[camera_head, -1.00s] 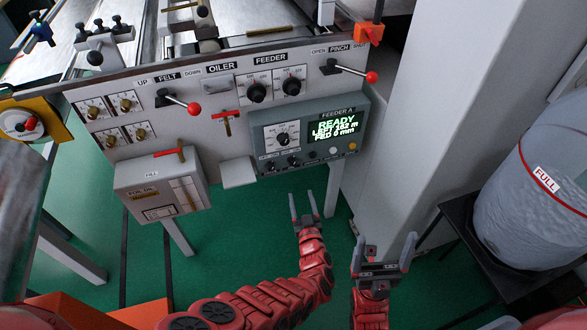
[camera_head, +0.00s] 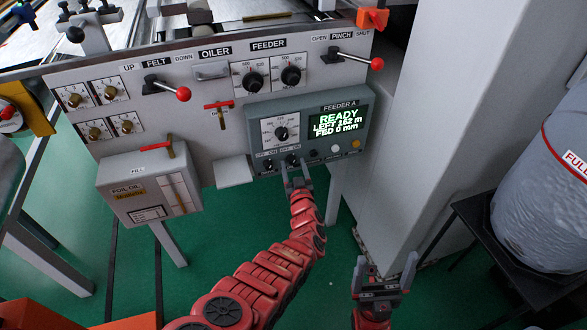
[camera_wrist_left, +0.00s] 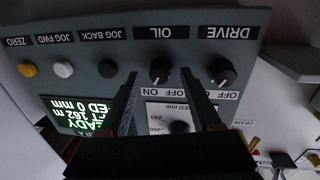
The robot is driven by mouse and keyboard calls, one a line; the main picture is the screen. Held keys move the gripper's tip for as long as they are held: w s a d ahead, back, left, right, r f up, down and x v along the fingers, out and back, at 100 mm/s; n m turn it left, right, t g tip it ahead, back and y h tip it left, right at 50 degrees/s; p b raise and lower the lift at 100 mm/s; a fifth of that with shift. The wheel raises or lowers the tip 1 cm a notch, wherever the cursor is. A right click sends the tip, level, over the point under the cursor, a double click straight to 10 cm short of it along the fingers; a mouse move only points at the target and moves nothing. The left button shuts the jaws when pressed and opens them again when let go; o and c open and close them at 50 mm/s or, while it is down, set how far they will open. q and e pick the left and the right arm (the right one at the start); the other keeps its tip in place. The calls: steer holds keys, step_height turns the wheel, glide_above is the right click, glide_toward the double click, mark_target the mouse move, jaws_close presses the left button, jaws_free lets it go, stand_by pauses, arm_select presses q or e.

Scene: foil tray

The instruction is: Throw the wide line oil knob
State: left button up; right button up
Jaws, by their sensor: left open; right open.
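The black OIL knob (camera_head: 292,160) is on the lower edge of the grey FEEDER A box (camera_head: 255,112), right of the DRIVE knob (camera_head: 268,165). My left gripper (camera_head: 297,168) is open just in front of it. In the left wrist view the panel is upside down; the OIL knob (camera_wrist_left: 160,71) shows between the two fingertips, with the DRIVE knob (camera_wrist_left: 221,72) outside to the right. I cannot tell whether the fingers touch the knob. My right gripper (camera_head: 384,275) is open and empty, low above the green floor.
The box's screen (camera_head: 337,122) reads READY. Black, white and yellow buttons sit right of the OIL knob. A FOIL OIL tank (camera_head: 150,188) and a small grey ledge (camera_head: 233,171) are left. A grey column (camera_head: 450,110) stands right.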

arm_select(q)
jaws_close()
steer(key=shift+f+n, duration=0.1)
steer(key=shift+n, duration=0.2)
stand_by(0.3)
steer(key=shift+n+b, duration=0.55)
steer(key=shift+n, duration=0.15)
steer(key=n+b, duration=0.2)
steer(key=shift+f+n, duration=0.25)
steer(key=shift+n, duration=0.05)
steer(key=n+t+y+b, duration=0.1)
steer(key=n+b, duration=0.3)
steer(key=shift+f+n, duration=0.1)
steer(key=shift+n, duration=0.3)
steer(key=shift+n+b, duration=1.7)
steer(key=shift+b, duration=0.05)
steer(key=shift+r, duration=0.2)
